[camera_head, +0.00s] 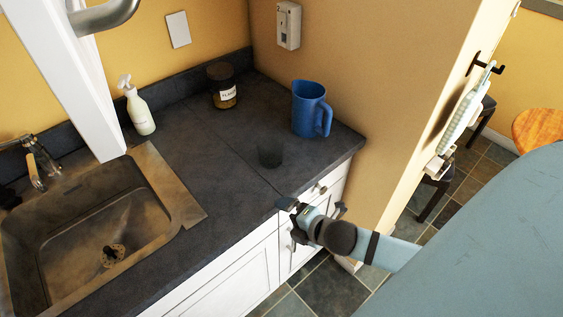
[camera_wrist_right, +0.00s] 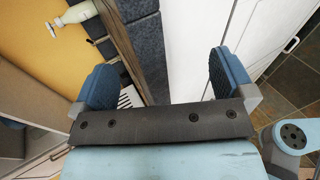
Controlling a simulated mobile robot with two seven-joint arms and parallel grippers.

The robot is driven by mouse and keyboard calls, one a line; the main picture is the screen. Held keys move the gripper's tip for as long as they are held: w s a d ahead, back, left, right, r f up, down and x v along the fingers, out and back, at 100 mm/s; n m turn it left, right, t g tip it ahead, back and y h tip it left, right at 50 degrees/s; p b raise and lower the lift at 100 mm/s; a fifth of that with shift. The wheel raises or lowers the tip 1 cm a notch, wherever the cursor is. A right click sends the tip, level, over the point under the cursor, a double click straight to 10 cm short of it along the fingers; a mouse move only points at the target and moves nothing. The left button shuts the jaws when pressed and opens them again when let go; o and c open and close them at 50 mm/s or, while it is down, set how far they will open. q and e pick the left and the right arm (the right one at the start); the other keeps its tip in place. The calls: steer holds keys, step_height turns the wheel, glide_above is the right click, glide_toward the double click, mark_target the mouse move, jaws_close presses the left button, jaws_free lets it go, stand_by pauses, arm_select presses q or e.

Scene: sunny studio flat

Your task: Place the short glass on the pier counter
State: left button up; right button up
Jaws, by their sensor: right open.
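The short glass (camera_head: 270,153) is a small, dark, see-through tumbler, upright on the dark stone counter (camera_head: 215,150) near its front edge. The counter runs up to a beige wall pier (camera_head: 385,110) on the right; I cannot tell which part is called the pier counter. My right gripper (camera_head: 312,207) is at the front of the counter, below and right of the glass and apart from it. In the right wrist view, my right gripper (camera_wrist_right: 162,78) is open, with nothing between its fingers. The glass does not show there. My left gripper is not in view.
A blue pitcher (camera_head: 309,110) stands right of the glass, near the pier. A dark labelled jar (camera_head: 222,86) and a white spray bottle (camera_head: 138,108) stand at the back. The sink (camera_head: 85,225) is at left. White cabinets (camera_head: 240,285) lie below the edge. The counter's middle is clear.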

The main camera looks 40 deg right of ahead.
steer(key=s+a+f+m+g, duration=0.1)
steer(key=s+a+f+m, duration=0.6)
steer(key=m, duration=1)
steer(key=s+a, duration=0.1)
steer(key=a, duration=0.1)
steer(key=shift+a+y, duration=0.3)
steer(key=shift+y, duration=0.1)
steer(key=shift+f, duration=0.1)
